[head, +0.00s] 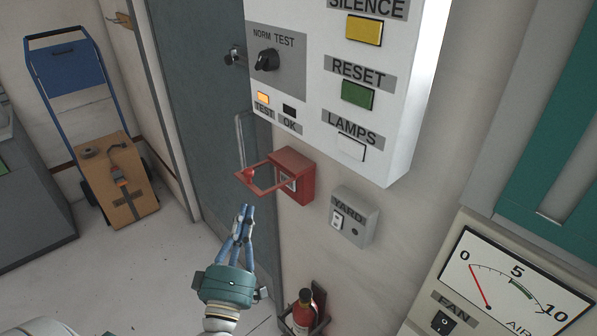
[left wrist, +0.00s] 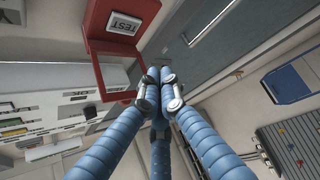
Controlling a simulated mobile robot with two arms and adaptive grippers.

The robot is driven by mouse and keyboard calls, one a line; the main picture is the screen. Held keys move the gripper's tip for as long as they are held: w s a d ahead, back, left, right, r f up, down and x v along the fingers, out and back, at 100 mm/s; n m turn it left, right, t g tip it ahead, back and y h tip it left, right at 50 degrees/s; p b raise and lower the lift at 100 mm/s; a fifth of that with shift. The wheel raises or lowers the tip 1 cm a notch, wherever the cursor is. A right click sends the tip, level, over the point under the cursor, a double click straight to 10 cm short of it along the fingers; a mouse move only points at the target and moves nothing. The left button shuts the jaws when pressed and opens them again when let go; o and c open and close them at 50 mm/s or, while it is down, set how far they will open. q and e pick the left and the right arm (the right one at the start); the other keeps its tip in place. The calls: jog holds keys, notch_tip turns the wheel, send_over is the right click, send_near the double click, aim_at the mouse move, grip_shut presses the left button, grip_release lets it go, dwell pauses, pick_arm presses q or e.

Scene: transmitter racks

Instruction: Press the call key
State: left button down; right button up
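A red wall box (head: 293,172) hangs below the white panel, with a red frame-like flap (head: 262,186) standing out from its front and a pale face inside. No label reading "call" is legible. My left gripper (head: 246,209) points upward, just below and in front of the flap. Its blue fingers are together with nothing between them; the fingertips also show in the left wrist view (left wrist: 158,88). My right gripper is out of view.
A grey YARD box (head: 354,217) is right of the red box. The white panel (head: 310,80) carries a knob and several buttons. A fire extinguisher (head: 303,308) stands below. A gauge cabinet (head: 480,210) is at right, a blue hand truck (head: 70,65) at left. Floor lies open between.

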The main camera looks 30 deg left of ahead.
pick_arm(q)
jog(key=w+d+r, duration=0.1)
jog(key=w+d, duration=0.2)
jog(key=w, duration=0.5)
jog(key=shift+r+n, duration=0.35)
jog(key=shift+n, duration=0.05)
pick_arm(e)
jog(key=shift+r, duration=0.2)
pick_arm(q)
jog(key=shift+w, duration=0.1)
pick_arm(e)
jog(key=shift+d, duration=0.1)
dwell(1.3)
pick_arm(q)
jog(key=shift+w+d+p, duration=0.15)
jog(key=shift+w+p, duration=0.15)
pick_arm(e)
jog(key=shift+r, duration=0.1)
pick_arm(q)
jog(key=shift+w+d, duration=0.1)
jog(key=shift+w, duration=0.15)
dwell(0.5)
dwell(0.4)
jog(key=shift+s+a, duration=0.3)
jog(key=shift+s, duration=0.4)
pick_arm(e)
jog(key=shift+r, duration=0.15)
